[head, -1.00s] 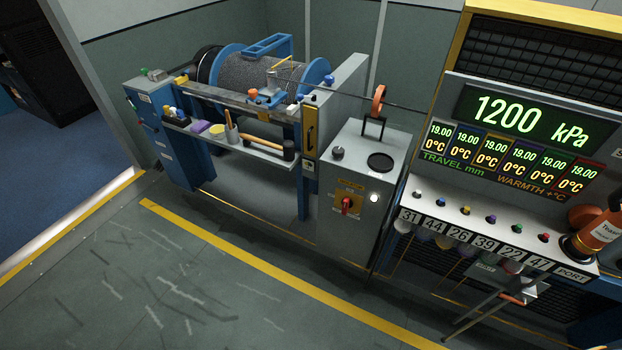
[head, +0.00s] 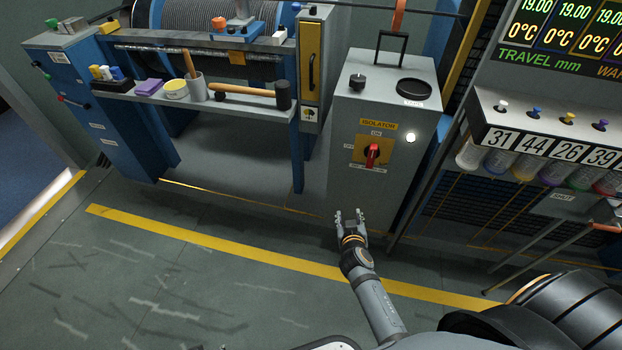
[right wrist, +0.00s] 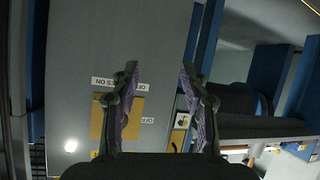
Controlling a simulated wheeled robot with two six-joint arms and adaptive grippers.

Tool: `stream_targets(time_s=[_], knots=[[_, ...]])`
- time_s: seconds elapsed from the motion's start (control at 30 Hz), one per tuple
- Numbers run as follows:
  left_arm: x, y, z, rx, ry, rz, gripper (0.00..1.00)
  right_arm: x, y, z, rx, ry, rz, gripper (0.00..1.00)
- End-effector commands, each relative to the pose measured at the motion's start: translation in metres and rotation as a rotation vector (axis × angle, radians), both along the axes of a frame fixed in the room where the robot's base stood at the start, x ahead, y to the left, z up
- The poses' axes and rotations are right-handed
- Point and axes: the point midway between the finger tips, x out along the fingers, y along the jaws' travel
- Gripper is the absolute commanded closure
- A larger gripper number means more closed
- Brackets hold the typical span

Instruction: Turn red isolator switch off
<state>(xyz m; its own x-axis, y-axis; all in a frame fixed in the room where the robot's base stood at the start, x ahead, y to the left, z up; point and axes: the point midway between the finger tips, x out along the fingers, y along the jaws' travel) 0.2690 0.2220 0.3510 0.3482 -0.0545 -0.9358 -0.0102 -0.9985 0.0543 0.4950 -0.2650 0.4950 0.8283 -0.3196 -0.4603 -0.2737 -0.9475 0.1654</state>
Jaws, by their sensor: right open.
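The red isolator switch (head: 372,155) sits on a yellow plate on the front of the grey isolator cabinet (head: 352,190). Its handle looks roughly upright, towards the ON mark above it; an OFF mark is at the left. My right gripper (head: 350,216) is open and empty, low in front of the cabinet, below the switch and apart from it. In the right wrist view, the open fingers (right wrist: 159,72) show against the cabinet, with part of the yellow plate (right wrist: 136,122) behind one finger. The red handle is not visible there. My left gripper is not in view.
A white lamp (head: 411,137) glows right of the switch. A black handle (head: 391,45), a knob and a round black disc are on the cabinet top. A shelf with a hammer (head: 245,92) is at the left. A labelled console (head: 545,140) is at the right. The floor in front is clear.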

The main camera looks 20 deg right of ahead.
Motion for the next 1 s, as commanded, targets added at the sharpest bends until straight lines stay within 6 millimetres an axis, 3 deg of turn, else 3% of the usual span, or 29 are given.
stream_targets(time_s=[0.03, 0.2, 0.37, 0.57, 1.0], knots=[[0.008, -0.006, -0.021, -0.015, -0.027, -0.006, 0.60, 0.013, -0.007, 0.002, -0.012, -0.106, -0.042, 0.55], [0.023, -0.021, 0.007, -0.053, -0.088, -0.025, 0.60, 0.021, -0.032, 0.089, -0.039, -0.383, -0.166, 0.55], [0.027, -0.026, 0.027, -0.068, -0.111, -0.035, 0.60, 0.013, -0.044, 0.131, -0.047, -0.498, -0.218, 0.55], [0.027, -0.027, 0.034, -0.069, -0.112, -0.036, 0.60, 0.016, -0.047, 0.140, -0.050, -0.512, -0.223, 0.55], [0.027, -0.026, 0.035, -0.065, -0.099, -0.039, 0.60, 0.086, -0.090, 0.139, -0.050, -0.510, -0.221, 0.55]])
